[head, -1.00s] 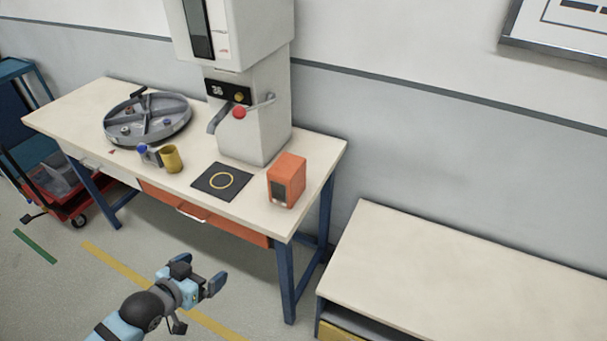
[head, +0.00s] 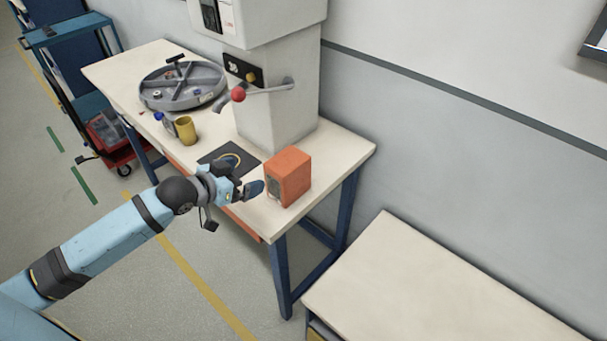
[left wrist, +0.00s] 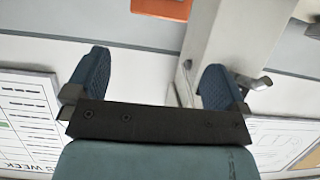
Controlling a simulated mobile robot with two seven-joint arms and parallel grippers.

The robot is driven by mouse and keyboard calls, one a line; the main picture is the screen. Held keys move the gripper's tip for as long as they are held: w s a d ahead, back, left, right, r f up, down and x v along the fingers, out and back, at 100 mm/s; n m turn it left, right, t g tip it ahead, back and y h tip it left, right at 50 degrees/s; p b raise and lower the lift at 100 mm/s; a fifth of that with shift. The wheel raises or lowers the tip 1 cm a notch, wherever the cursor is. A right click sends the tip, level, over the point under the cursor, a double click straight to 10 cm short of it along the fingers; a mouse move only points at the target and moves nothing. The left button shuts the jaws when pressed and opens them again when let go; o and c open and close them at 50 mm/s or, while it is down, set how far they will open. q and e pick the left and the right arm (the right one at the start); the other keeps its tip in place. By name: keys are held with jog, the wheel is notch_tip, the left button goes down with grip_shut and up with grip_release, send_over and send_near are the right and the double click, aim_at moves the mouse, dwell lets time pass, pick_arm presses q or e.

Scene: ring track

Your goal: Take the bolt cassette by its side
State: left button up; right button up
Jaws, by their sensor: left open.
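The bolt cassette, which I take to be the orange box (head: 290,176), stands upright near the right front corner of the workbench. A dark opening shows on its narrow front face. My left gripper (head: 241,181) is open and empty, just left of the box in the head view and apart from it as far as I can tell. In the left wrist view an orange piece, likely the same box (left wrist: 162,8), shows at the top edge, beyond the two blue fingers (left wrist: 155,66). My right gripper is in neither view.
A grey press with a red-knobbed lever (head: 238,94) stands behind the box. A dark mat (head: 215,157) with a yellow ring, a yellow cup (head: 186,130) and a round grey tray (head: 150,97) are on the bench (head: 345,150). A lower table (head: 430,290) is at right.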

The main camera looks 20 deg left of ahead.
pick_arm(q)
send_near(284, 162)
jog(key=x, duration=0.3)
jog(key=shift+w+a+f, duration=0.1)
jog(key=shift+w+f, duration=0.15)
jog(key=shift+f, duration=0.1)
jog(key=shift+d+p+x, duration=0.1)
jog(key=shift+p+x, duration=0.25)
jog(key=shift+x, duration=1.15)
jog(key=shift+d+p+x, duration=0.15)
jog(key=shift+p+x, duration=0.15)
jog(key=shift+x, duration=1.25)
jog(key=shift+s, duration=0.1)
jog(key=shift+r, duration=0.1)
jog(key=shift+c, duration=0.5)
jog(key=c, duration=1.5)
jog(key=shift+c, duration=0.3)
jog(key=shift+r, duration=0.15)
